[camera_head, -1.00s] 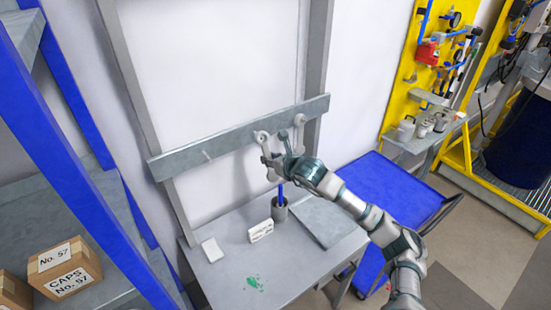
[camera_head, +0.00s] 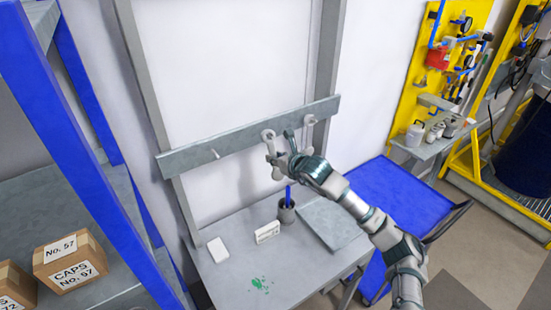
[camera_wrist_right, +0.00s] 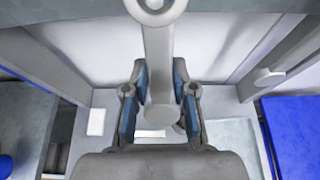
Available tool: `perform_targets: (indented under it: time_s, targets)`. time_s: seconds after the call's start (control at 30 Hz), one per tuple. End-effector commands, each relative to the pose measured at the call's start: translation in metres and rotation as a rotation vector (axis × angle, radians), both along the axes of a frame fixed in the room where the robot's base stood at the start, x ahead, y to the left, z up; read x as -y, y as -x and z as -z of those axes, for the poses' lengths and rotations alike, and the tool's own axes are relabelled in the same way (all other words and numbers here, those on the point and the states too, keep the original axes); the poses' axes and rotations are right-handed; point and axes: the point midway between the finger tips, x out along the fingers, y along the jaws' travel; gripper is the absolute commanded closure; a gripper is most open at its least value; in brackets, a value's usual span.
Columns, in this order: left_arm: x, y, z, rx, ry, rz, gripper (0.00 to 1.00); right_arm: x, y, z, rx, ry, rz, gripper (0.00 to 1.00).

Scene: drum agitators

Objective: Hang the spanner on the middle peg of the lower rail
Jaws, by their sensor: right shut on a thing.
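The grey spanner (camera_wrist_right: 158,60) is upright in my right gripper (camera_wrist_right: 159,88), its handle between the two blue-padded fingers. Its ring end is cut off at the top of the wrist view. In the head view the spanner's ring (camera_head: 268,135) is at the face of the lower rail (camera_head: 240,139), around the middle peg's place. The peg there is hidden, so I cannot tell whether the ring is around it. My right gripper in the head view (camera_head: 280,164) is just below the rail. The bare left peg (camera_head: 214,154) shows. My left gripper is not in view.
Below is a grey bench (camera_head: 225,270) with a cup (camera_head: 287,211), a white label block (camera_head: 267,233) and a grey plate (camera_head: 333,224). A blue-framed shelf (camera_head: 85,150) stands left.

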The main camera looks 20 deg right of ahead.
Motion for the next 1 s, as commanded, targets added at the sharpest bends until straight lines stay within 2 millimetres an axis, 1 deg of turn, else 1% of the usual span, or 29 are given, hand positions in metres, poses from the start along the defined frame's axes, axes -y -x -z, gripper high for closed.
perform_targets:
  time_s: [0.03,0.07,0.1,0.17,0.2,0.47,0.57,0.67,1.0]
  targets:
    - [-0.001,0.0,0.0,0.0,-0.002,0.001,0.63,-0.001,0.0,0.006,-0.013,0.001,-0.001,1.0]
    - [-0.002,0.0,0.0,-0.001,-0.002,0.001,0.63,-0.001,0.0,0.006,-0.013,0.001,-0.001,1.0]
    - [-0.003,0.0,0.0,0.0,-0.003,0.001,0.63,-0.001,0.0,0.006,-0.013,0.001,-0.001,0.69]
    - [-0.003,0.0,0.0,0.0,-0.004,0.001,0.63,-0.001,0.0,0.006,-0.012,0.002,-0.002,0.54]
    - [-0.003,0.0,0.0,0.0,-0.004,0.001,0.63,-0.001,0.0,0.005,-0.011,0.002,-0.002,0.45]
    - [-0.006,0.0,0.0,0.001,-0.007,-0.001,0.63,-0.001,0.002,0.002,-0.006,0.001,-0.002,0.45]
    - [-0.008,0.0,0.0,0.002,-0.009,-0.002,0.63,-0.001,0.005,0.0,-0.004,0.002,-0.002,0.45]
    - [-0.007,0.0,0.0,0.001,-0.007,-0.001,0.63,0.001,0.017,-0.005,-0.004,0.002,-0.003,0.45]
    - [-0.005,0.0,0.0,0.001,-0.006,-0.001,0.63,0.013,0.082,-0.034,-0.006,0.003,-0.002,0.45]
